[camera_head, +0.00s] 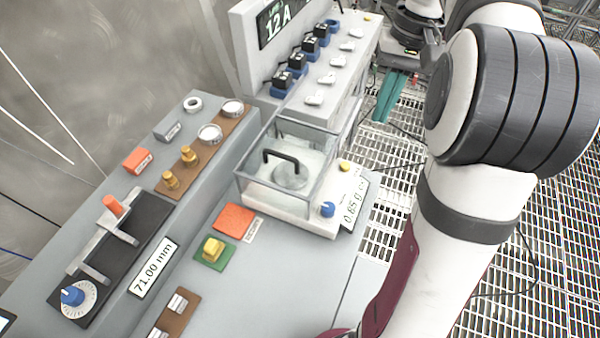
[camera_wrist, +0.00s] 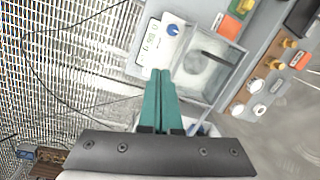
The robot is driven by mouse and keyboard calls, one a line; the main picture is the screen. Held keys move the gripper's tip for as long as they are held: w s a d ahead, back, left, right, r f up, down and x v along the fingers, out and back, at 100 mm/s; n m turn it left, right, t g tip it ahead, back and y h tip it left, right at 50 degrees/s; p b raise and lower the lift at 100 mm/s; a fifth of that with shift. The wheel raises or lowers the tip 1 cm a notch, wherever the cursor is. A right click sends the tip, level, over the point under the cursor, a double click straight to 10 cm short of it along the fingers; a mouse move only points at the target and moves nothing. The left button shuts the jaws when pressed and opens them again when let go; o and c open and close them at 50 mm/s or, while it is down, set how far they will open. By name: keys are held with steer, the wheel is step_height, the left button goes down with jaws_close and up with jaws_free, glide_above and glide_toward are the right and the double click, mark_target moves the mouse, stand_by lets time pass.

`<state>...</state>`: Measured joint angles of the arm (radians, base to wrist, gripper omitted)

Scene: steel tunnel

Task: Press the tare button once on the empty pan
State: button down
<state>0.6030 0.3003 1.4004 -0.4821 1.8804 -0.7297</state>
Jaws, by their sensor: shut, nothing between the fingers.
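The balance (camera_head: 290,208) is a white unit with a glass box around a round grey pan (camera_head: 291,176). The pan looks empty, with a black handle above it. Its tilted display (camera_head: 352,204) reads about 0.65 g. A blue knob (camera_head: 327,209) and a yellow button (camera_head: 345,166) sit on its edge; I see no legible tare label. My gripper (camera_head: 381,119) has teal fingers, shut and empty, beyond the balance at upper right. In the wrist view the fingertips (camera_wrist: 160,73) overlap the balance's edge beside the glass box, with the blue knob (camera_wrist: 173,29) farther off; the yellow button is not visible there.
A raised panel (camera_head: 345,75) with several blue-black switches stands behind the balance. An orange block (camera_head: 234,221) and a yellow button on a green base (camera_head: 212,250) are in front. A slide gauge (camera_head: 110,235) is at left. Grated floor lies right.

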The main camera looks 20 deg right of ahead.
steer(key=shift+f, duration=0.1)
steer(key=m+t+y, duration=0.2)
steer(key=m+t, duration=0.6)
steer(key=m, duration=0.8)
glide_above(350, 166)
step_height(350, 166, down, 14)
steer(key=shift+r, duration=0.2)
steer(key=shift+f, duration=0.1)
steer(key=shift+f, duration=4.3)
steer(key=shift+f, duration=0.1)
steer(key=shift+f, duration=0.3)
